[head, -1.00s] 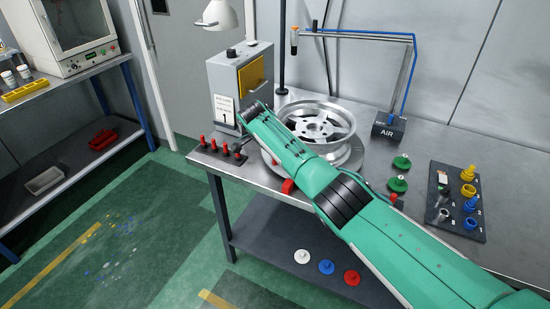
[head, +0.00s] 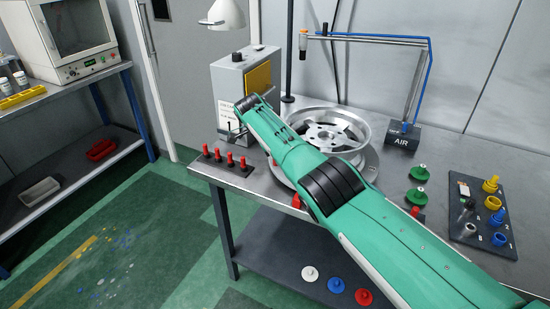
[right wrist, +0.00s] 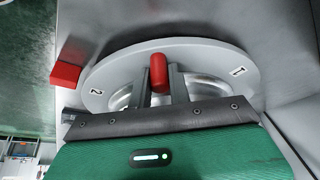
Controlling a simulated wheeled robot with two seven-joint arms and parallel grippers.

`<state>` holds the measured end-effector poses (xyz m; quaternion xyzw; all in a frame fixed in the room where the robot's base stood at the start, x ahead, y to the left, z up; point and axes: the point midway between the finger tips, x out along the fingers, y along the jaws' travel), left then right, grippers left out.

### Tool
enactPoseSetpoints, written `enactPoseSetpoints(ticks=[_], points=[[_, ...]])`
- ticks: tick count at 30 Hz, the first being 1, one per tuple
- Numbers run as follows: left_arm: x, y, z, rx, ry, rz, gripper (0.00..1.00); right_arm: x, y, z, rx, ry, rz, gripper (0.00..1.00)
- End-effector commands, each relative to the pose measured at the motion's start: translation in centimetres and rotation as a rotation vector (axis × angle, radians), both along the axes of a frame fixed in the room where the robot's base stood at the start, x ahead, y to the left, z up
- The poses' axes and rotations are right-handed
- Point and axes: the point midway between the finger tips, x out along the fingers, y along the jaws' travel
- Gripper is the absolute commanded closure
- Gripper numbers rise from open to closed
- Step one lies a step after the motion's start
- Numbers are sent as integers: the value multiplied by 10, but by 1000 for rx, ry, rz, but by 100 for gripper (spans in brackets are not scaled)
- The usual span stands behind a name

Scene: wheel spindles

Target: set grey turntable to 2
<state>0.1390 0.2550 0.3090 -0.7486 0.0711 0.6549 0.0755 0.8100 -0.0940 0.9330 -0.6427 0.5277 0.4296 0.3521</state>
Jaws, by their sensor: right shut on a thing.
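The grey turntable (head: 371,165) sits on the steel bench, largely covered by my right arm, with a silver wheel (head: 345,122) above it. In the right wrist view the turntable (right wrist: 200,50) shows a "2" on the left and a "1" on the right. A red block (right wrist: 66,76) lies beside the rim, close to the "2". My right gripper (right wrist: 159,80) is shut on the upright red knob (right wrist: 158,66) of the turntable. The gripper itself is hidden in the head view. My left gripper is out of view.
A row of red pegs (head: 230,160) and a grey box (head: 232,85) stand left of the wheel. An air-line stand (head: 403,137) is behind. Green parts (head: 416,196) and a dark tray (head: 470,232) with yellow and blue parts are on the right.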

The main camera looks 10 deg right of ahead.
Motion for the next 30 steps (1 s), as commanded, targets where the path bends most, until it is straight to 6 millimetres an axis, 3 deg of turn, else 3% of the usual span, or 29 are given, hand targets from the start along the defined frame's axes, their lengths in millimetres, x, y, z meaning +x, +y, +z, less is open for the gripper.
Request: enactPoseSetpoints(ticks=[13, 14, 16, 26, 30], points=[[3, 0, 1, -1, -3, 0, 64, 0, -1, 1, -2, -1, -6, 100], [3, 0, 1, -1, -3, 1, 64, 0, -1, 1, -2, -1, -6, 75], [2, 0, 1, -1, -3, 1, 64, 0, -1, 1, -1, -1, -6, 61], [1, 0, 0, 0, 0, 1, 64, 0, 0, 2, 0, -1, -5, 59], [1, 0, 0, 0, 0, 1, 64, 0, 6, 14, 2, -3, -4, 59]])
